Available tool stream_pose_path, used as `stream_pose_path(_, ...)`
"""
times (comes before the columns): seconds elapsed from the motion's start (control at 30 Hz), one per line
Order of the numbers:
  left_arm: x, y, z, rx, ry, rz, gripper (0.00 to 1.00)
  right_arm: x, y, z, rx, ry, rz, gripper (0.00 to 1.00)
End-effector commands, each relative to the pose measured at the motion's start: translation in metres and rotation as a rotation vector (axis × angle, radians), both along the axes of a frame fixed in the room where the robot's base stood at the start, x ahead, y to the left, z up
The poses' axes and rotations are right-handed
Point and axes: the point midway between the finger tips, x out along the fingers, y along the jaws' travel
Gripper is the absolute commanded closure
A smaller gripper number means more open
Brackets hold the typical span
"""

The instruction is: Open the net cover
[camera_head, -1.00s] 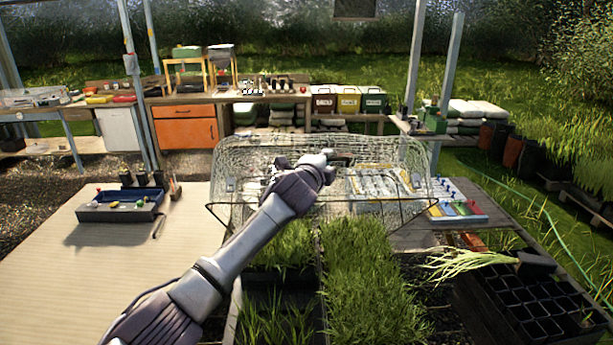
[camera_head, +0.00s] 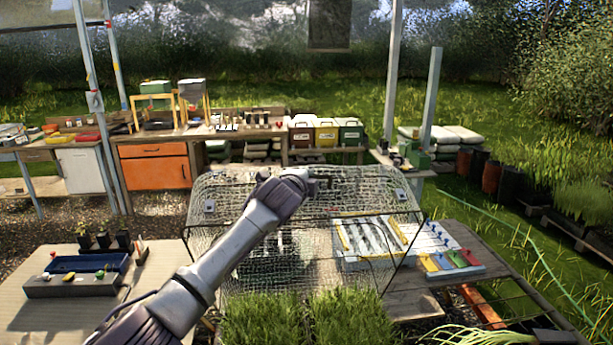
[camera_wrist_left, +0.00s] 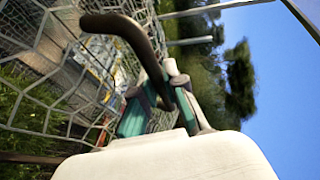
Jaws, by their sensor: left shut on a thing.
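The net cover (camera_head: 215,235) is a wire mesh lid on a thin dark frame. In the head view it stands tilted up at the back of the grass bed (camera_head: 350,318), with the grass uncovered in front of it. My left gripper (camera_head: 315,182) is at the cover's upper middle. In the left wrist view the dark curved handle (camera_wrist_left: 125,27) passes between the teal-padded fingers (camera_wrist_left: 158,107), which are shut on it. The mesh (camera_wrist_left: 60,75) fills the left of that view. My right gripper is not in view.
A tray with white strips (camera_head: 370,262) and one with coloured blocks (camera_head: 470,258) show on the right, the former partly through the mesh. A dark blue tray (camera_head: 75,283) and small pots stand on the left table (camera_head: 50,318). A workbench with an orange cabinet (camera_head: 155,172) is behind.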

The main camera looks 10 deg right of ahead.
Motion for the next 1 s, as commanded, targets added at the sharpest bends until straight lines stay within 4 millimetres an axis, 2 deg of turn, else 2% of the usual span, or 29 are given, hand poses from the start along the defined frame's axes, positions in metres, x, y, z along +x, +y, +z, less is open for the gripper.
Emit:
stream_pose_path(0.13,0.001,0.002,-0.002,0.005,0.004,0.003,1.00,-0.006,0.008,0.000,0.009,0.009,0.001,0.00)
stream_pose_path(0.33,0.001,0.002,-0.002,0.005,0.003,0.003,1.00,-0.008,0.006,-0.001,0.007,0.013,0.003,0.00)
stream_pose_path(0.37,0.001,0.001,-0.002,0.005,0.003,0.003,0.84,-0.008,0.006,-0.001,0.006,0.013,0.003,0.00)
stream_pose_path(0.5,0.000,0.001,-0.001,0.004,0.002,0.002,0.63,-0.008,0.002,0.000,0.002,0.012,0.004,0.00)
stream_pose_path(0.83,-0.001,0.001,0.000,0.001,0.001,0.001,0.63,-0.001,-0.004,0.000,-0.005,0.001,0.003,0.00)
stream_pose_path(1.0,-0.010,0.005,0.002,0.001,0.000,-0.001,0.63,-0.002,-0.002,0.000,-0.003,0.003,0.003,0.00)
